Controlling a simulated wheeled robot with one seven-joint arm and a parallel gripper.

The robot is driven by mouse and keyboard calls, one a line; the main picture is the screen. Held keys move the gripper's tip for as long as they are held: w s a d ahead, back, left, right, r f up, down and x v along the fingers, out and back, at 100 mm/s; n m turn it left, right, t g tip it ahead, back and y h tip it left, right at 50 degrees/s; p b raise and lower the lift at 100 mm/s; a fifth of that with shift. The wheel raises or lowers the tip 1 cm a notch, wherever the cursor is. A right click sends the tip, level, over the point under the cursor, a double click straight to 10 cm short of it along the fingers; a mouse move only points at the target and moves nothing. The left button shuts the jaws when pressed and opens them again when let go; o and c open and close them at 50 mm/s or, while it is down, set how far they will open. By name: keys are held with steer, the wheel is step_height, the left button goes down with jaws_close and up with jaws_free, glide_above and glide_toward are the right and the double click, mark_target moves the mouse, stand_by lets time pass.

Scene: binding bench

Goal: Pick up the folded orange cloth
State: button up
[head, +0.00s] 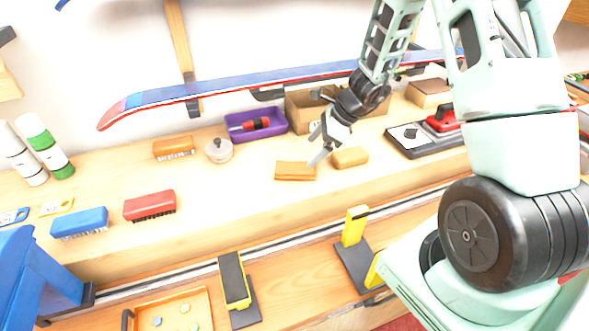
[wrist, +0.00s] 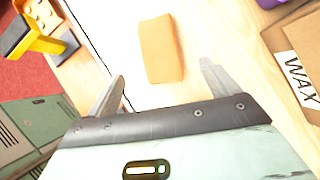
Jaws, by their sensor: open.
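The folded orange cloth (head: 294,172) lies flat on the wooden bench, left of a rounded tan block (head: 350,157). In the wrist view the cloth (wrist: 161,50) shows as a pale orange rectangle ahead of the fingers, roughly centred between them. My gripper (head: 317,150) is open and empty. It is tilted above the bench, just up and right of the cloth in the head view. Both fingertips (wrist: 163,73) show in the wrist view, apart from the cloth. The tan block is not seen in the wrist view.
A cardboard box marked WAX (head: 300,112) and a purple bin (head: 256,123) stand behind the cloth. A lidded pot (head: 218,150) and brushes (head: 150,205) are to the left. A ski (head: 250,82) hangs above. Yellow-black clamps (head: 236,281) stand in front. The bench before the cloth is clear.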

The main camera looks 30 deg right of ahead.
mark_target(295, 167)
steer(key=shift+p+x, duration=0.9)
steer(key=shift+x, duration=3.2)
steer(key=shift+a, duration=0.1)
steer(key=c, duration=1.2)
steer(key=shift+o, duration=0.2)
steer(key=shift+r, duration=0.1)
step_height(295, 167, up, 10)
steer(key=shift+b, duration=0.3)
